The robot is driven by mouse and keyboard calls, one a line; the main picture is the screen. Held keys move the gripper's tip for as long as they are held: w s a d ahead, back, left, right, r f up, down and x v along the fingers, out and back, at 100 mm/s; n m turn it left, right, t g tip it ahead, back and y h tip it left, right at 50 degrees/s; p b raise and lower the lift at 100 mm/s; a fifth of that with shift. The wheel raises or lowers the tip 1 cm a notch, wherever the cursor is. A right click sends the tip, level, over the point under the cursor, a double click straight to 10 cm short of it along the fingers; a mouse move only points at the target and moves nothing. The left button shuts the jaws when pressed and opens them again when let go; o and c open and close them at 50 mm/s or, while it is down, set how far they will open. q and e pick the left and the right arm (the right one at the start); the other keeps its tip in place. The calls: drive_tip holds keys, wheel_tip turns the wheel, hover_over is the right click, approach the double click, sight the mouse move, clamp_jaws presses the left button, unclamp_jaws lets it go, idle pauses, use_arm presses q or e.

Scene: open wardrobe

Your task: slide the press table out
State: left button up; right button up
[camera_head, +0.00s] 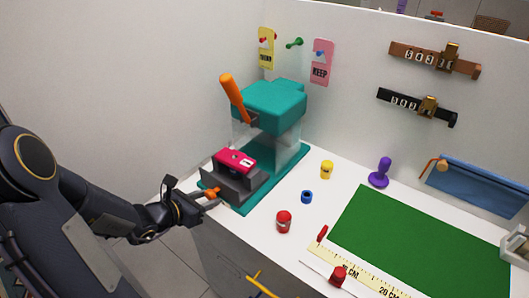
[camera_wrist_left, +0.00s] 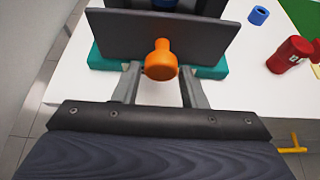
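A teal press (camera_head: 272,108) with an orange lever (camera_head: 232,97) stands on a teal base (camera_head: 248,202) near the left edge of the white counter. Its grey press table (camera_head: 232,185) sits low at the front and carries a pink block (camera_head: 235,159). An orange knob (camera_wrist_left: 161,60) sticks out from the table's grey front plate (camera_wrist_left: 205,42). My left gripper (camera_head: 207,199) is at this knob. In the left wrist view its two fingers (camera_wrist_left: 160,86) are spread on either side of the knob, with small gaps visible. My right gripper is out of view.
A red jar (camera_head: 284,222), a blue ring (camera_head: 307,197), a yellow piece (camera_head: 327,169) and a purple stamp (camera_head: 380,173) stand right of the press. A green mat (camera_head: 420,235) and a ruler (camera_head: 350,270) lie farther right. A yellow handle (camera_head: 262,287) juts from the counter front.

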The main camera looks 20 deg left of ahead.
use_arm(q)
drive_tip(key=shift+o, duration=1.2)
drive_tip(key=shift+s+a, duration=0.1)
drive_tip(key=shift+s, duration=0.05)
drive_tip(key=shift+s+a, duration=0.1)
drive_tip(key=shift+s, duration=0.25)
drive_tip(key=shift+o, duration=1)
